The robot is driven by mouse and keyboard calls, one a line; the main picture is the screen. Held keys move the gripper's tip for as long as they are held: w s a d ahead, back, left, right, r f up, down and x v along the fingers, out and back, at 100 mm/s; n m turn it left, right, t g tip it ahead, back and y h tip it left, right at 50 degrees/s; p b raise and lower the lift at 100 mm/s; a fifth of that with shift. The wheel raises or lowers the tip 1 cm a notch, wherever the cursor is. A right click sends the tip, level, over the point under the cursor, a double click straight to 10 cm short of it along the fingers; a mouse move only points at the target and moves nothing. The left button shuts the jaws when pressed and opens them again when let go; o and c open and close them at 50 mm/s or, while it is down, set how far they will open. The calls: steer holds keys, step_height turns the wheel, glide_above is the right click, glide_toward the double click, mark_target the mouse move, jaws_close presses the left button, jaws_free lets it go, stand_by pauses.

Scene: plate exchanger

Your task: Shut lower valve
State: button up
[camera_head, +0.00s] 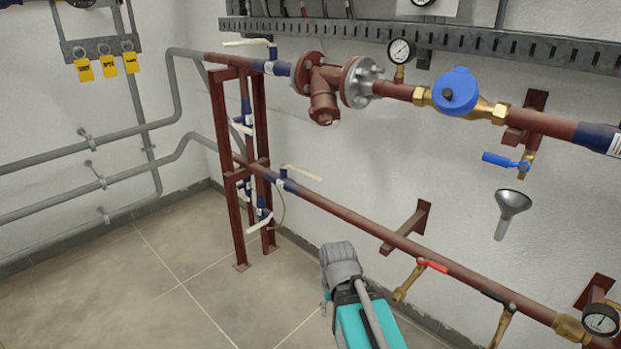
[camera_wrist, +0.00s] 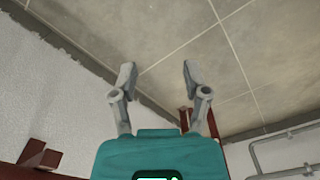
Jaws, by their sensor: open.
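In the head view, a valve with a long pale lever (camera_head: 302,172) sits on the lower red-brown pipe, just right of the red-brown stand. Another pale lever (camera_head: 260,223) is low on the stand, beside a blue fitting. Which one is the lower valve I cannot tell. The grey and teal end of my arm (camera_head: 341,262) is in front of the lower pipe, right of and below both levers, apart from them. In the wrist view, my gripper (camera_wrist: 157,74) has its two grey fingers spread and empty, with floor behind them. No valve lever is clear there.
The red-brown stand (camera_head: 218,165) rises from the tiled floor. A red-handled valve (camera_head: 432,266) and a pressure gauge (camera_head: 600,320) are on the lower pipe at right. A funnel (camera_head: 512,204) hangs above it. The floor at left is open below the grey wall pipes (camera_head: 90,145).

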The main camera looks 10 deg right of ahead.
steer(key=m+t+y+b, duration=0.4)
steer(key=m+t+y, duration=0.9)
steer(key=m, duration=1.6)
glide_toward(312, 177)
steer(key=shift+s+d+f+t+h, duration=0.15)
steer(key=shift+s+d+t+h, duration=0.25)
steer(key=shift+s+h, duration=0.2)
steer(key=shift+s+d+f+t+h, duration=0.15)
steer(key=shift+s+d+t+h, duration=0.25)
steer(key=shift+s+h, duration=0.2)
steer(key=shift+w+a, duration=0.1)
steer(key=shift+a, duration=0.05)
steer(key=x, duration=1.3)
steer(key=shift+w+a, duration=0.15)
steer(key=shift+a, duration=0.05)
